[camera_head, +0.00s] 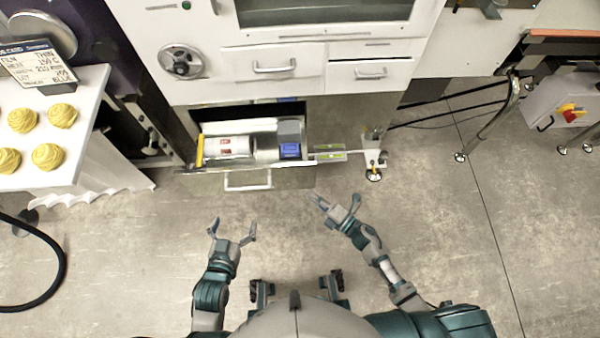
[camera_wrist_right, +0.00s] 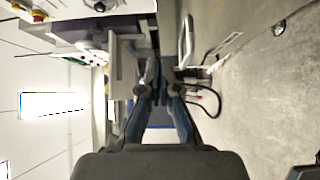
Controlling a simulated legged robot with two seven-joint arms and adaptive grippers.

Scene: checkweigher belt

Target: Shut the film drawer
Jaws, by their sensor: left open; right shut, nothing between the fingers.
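The film drawer (camera_head: 272,179) is pulled out from the bottom of the white cabinet, with a bar handle (camera_head: 248,187) on its front. It holds a white roll with red marks (camera_head: 232,146) and a grey piece with a blue label (camera_head: 289,150). My left gripper (camera_head: 232,227) is open and empty, in front of the handle and apart from it. My right gripper (camera_head: 318,201) is shut and empty, to the right of the drawer's front and apart from it. In the right wrist view its fingers (camera_wrist_right: 157,75) come together; I cannot surely pick out the drawer there.
A white table (camera_head: 88,84) with yellow pieces is at left, near a black hose (camera_head: 62,262). The floor between me and the drawer is clear.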

